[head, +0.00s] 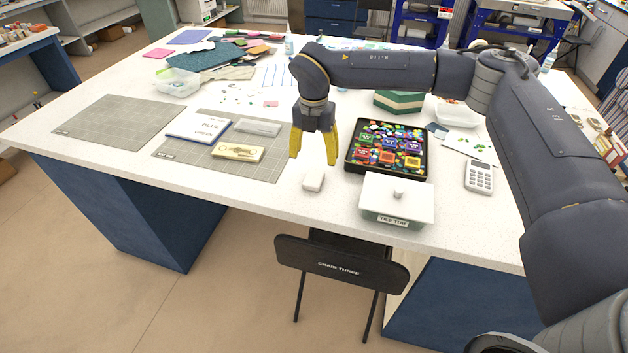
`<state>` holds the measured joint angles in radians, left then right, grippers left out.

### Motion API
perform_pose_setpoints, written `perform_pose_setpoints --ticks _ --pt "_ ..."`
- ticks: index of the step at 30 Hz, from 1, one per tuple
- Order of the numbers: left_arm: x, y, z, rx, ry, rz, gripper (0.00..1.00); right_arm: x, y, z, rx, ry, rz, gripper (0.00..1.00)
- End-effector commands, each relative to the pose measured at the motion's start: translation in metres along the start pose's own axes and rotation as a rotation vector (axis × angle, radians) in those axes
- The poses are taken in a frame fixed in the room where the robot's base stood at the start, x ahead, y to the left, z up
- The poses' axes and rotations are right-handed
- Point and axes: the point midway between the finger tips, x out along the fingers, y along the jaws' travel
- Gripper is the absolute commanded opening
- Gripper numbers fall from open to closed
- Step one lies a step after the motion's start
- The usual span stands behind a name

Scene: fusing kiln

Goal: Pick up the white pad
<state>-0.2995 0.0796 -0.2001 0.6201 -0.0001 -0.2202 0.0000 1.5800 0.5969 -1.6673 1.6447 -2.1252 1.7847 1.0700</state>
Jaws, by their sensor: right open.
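A small white pad (313,181) lies on the white table near its front edge, in the middle of the head view. My right gripper (313,161) has yellow fingers that point down and stand apart. It is above and just behind the pad, with nothing between the fingers. I cannot tell exactly how high it is over the table. The pad looks fully visible below the fingertips. My left gripper is not in view.
A lidded white box (397,199) stands right of the pad, with a black tray (352,161) of colourful pieces behind it. A calculator (478,177) lies further right. Left are a cutting mat (265,168) and a book (198,126). A black chair (340,266) stands in front.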

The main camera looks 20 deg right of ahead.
Motion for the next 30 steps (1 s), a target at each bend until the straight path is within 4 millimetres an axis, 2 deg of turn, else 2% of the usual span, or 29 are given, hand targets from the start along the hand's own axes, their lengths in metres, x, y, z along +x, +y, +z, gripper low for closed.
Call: perform_pose_setpoints --ticks 3,6,19,30 --pt "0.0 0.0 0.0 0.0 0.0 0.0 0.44 0.019 0.0 0.0 0.0 0.001 -0.001 0.71" --pt "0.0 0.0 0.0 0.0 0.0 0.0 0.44 0.03 0.0 0.0 -0.001 0.001 0.0 0.71" --pt "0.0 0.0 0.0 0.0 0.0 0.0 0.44 0.049 0.0 -0.001 -0.001 0.0 0.0 0.71" --pt "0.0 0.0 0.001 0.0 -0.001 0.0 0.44 0.09 0.001 -0.002 -0.001 0.001 0.0 0.71"
